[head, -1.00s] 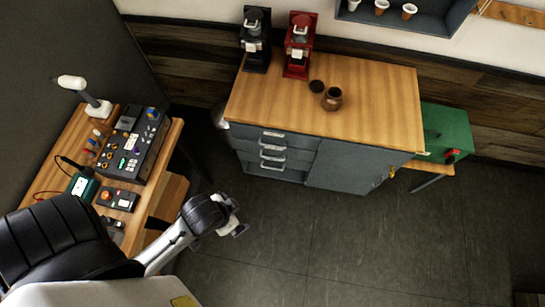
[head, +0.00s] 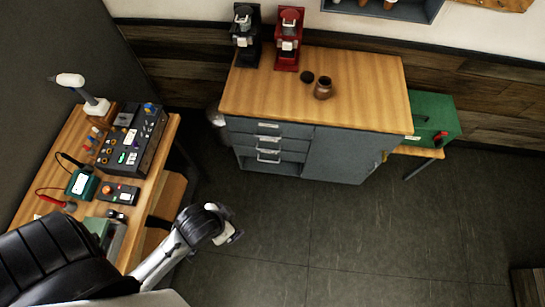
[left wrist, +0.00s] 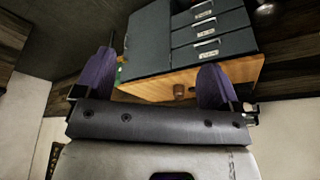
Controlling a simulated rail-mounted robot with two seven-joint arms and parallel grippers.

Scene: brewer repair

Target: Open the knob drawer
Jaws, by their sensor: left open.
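The grey cabinet (head: 345,155) with a wooden top has a stack of drawers (head: 268,140) at its left front, with pale labels and bar handles. I cannot read which is the knob drawer; the drawers look closed. They also show in the left wrist view (left wrist: 210,30), upper right, picture turned over. My left gripper (head: 230,236) is in front of and below the cabinet, apart from the drawers. In the left wrist view its two purple fingers (left wrist: 157,82) are spread wide with nothing between them. My right gripper is not in view.
A black grinder (head: 245,35), a red grinder (head: 288,40) and a brown jar (head: 323,89) stand on the cabinet top. A workbench (head: 158,165) with electronics is at left. A green box (head: 432,120) is at right. The floor before the cabinet is clear.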

